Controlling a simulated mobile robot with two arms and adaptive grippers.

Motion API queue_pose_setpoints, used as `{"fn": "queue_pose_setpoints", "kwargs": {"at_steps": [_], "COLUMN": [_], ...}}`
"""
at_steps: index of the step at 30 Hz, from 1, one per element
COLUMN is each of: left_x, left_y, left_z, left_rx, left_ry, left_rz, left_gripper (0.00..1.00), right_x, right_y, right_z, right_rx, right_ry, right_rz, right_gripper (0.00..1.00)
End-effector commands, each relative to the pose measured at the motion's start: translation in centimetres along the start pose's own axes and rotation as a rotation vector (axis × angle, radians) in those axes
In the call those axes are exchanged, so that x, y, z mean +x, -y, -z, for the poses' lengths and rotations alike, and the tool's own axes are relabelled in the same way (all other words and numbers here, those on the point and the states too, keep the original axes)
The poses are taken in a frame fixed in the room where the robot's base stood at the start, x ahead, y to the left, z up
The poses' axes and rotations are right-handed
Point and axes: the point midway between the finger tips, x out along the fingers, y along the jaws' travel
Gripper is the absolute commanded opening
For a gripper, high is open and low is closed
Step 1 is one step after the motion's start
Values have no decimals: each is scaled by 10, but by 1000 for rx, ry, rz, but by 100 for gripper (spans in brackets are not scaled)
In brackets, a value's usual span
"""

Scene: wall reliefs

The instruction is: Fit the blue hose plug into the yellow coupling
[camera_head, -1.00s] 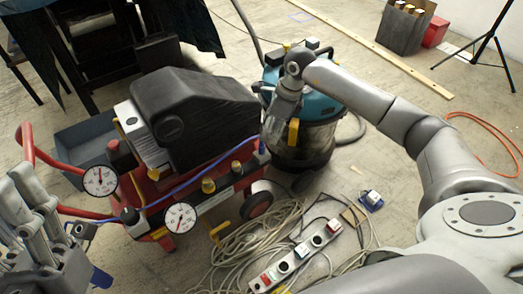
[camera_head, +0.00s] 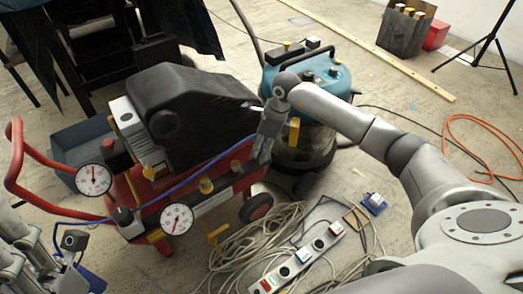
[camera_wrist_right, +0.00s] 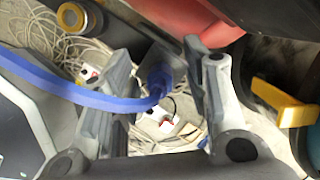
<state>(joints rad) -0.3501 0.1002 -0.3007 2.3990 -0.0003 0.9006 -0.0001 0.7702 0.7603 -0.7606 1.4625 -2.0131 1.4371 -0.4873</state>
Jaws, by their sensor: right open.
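The blue hose plug (camera_wrist_right: 158,82) shows in the right wrist view, at the end of the blue hose, between the spread fingers of my right gripper (camera_wrist_right: 158,95). In the head view my right gripper (camera_head: 263,150) hangs open at the compressor's right end and hides the plug. A round yellow fitting (camera_head: 206,186), which looks like the yellow coupling, sits on the compressor front, left of this gripper. It also shows in the right wrist view (camera_wrist_right: 78,18), upper left. My left gripper (camera_head: 30,255) is partly visible at the lower left edge; its jaw opening is unclear.
The red compressor (camera_head: 130,190) carries two gauges. A teal vacuum (camera_head: 310,75) stands close behind the right gripper; a yellow part (camera_head: 294,132) is beside it. Coiled cable (camera_head: 235,260) and a power strip (camera_head: 300,260) lie on the floor in front.

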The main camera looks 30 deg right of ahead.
Motion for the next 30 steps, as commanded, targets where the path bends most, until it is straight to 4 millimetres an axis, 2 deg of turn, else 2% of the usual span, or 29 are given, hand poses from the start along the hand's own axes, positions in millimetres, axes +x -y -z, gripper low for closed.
{"fn": "queue_pose_setpoints", "kwargs": {"at_steps": [1,9,12,23,26,30], "left_x": [0,0,0,4,9,23], "left_y": [0,0,0,0,0,0], "left_z": [0,0,0,1,2,5], "left_rx": [0,0,0,0,0,0], "left_ry": [0,1,1,1,1,1], "left_rz": [0,0,0,0,0,0], "left_gripper": [40,40,40,40,40,40], "right_x": [-1,-1,-1,-6,-14,-36], "right_y": [0,0,0,0,0,1], "right_z": [0,0,0,-2,-4,-10], "right_rx": [0,0,0,-1,-1,0], "right_ry": [0,0,0,0,1,1], "right_rz": [0,0,0,0,1,2], "right_gripper": [44,9,0,0,0,0]}}
